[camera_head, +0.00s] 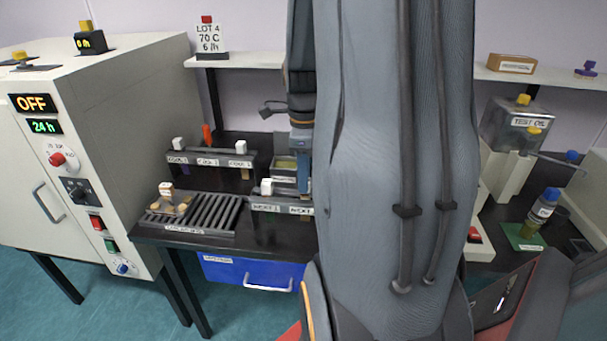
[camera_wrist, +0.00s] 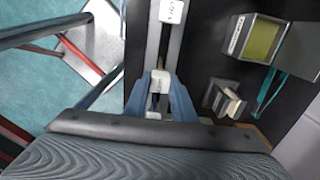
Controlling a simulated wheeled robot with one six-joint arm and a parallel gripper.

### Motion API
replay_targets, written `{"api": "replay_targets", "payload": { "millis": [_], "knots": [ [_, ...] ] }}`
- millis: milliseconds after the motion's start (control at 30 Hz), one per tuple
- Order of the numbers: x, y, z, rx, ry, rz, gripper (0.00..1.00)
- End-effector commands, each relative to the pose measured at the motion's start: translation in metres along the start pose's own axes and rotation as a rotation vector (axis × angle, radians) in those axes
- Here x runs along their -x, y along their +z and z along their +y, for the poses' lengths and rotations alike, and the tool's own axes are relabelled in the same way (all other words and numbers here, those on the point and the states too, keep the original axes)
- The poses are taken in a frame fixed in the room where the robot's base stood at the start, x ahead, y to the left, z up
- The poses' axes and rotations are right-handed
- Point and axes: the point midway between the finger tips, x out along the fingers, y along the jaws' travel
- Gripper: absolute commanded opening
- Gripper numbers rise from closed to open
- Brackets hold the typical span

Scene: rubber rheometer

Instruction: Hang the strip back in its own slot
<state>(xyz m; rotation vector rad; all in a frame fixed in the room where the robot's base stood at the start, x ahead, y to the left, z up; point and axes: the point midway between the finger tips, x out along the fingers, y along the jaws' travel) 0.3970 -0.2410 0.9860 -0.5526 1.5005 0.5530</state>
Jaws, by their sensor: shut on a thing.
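My gripper (camera_wrist: 152,93) has its blue fingers closed around a white-topped strip (camera_wrist: 160,82). In the head view my gripper (camera_head: 304,172) is over the right part of the front rack (camera_head: 283,208), labelled NEXT, and hides the held strip. I cannot tell whether the strip is seated in a slot or hangs just above. Another white tab (camera_head: 266,187) stands at the front rack's left end; it also shows in the wrist view (camera_wrist: 171,11). The back rack (camera_head: 210,164) has white tabs at both ends and a red piece (camera_head: 207,135) between them.
A ribbed grey tray (camera_head: 215,212) with a small item stands left of the front rack. An open box with a yellow-green inside (camera_wrist: 258,40) and a small holder (camera_wrist: 226,101) are close on the right in the wrist view. An oven (camera_head: 110,130) stands at left.

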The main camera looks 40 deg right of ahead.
Motion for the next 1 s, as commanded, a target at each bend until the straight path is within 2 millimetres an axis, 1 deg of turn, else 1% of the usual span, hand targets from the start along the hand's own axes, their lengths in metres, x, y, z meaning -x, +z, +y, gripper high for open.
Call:
{"api": "replay_targets", "payload": {
  "millis": [333, 367, 400, 467, 500, 767, 867, 1000],
  "knots": [
    [-0.015, 0.000, 0.000, 0.000, -0.001, 0.000, 0.01],
    [-0.015, 0.000, 0.000, 0.000, -0.001, 0.000, 0.26],
    [-0.014, 0.000, 0.000, 0.000, -0.001, 0.000, 0.33],
    [-0.014, 0.000, 0.000, 0.000, -0.001, 0.000, 0.43],
    [-0.014, 0.000, 0.000, 0.000, -0.001, 0.000, 0.45],
    [-0.013, 0.000, 0.000, 0.000, -0.001, 0.000, 0.45],
    [-0.010, 0.000, 0.000, 0.000, -0.001, 0.000, 0.45],
    [0.002, -0.001, 0.001, 0.000, -0.001, 0.000, 0.45]
  ]
}}
